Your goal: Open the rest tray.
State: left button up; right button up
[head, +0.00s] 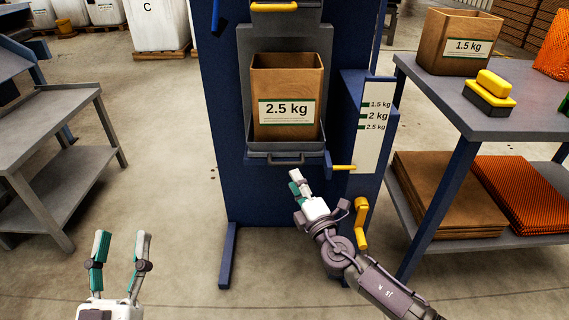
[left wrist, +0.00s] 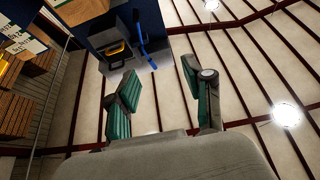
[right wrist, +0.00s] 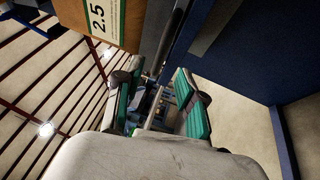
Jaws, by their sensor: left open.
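The rest tray (head: 258,150) is the dark grey shelf on the front of the blue machine, with a bar handle (head: 286,161) on its front. A brown paper bag marked 2.5 kg (head: 285,88) stands upright on it. My right gripper (head: 296,180) is just below and to the right of the handle, apart from it as far as I can tell. In the right wrist view its fingers (right wrist: 158,100) are spread, with the bag (right wrist: 102,22) beyond at the upper left. My left gripper (head: 120,248) is open and empty at the lower left, well away from the machine.
A weight scale plate (head: 376,125) and a yellow lever (head: 343,168) are right of the tray. A yellow crank (head: 361,222) sits lower. A right-hand table (head: 480,120) holds a 1.5 kg bag (head: 460,42). A grey bench (head: 60,125) stands left; floor between is clear.

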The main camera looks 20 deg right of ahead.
aim_at(285, 164)
jog(key=x, duration=0.7)
jog(key=shift+w, duration=0.25)
grip_shut()
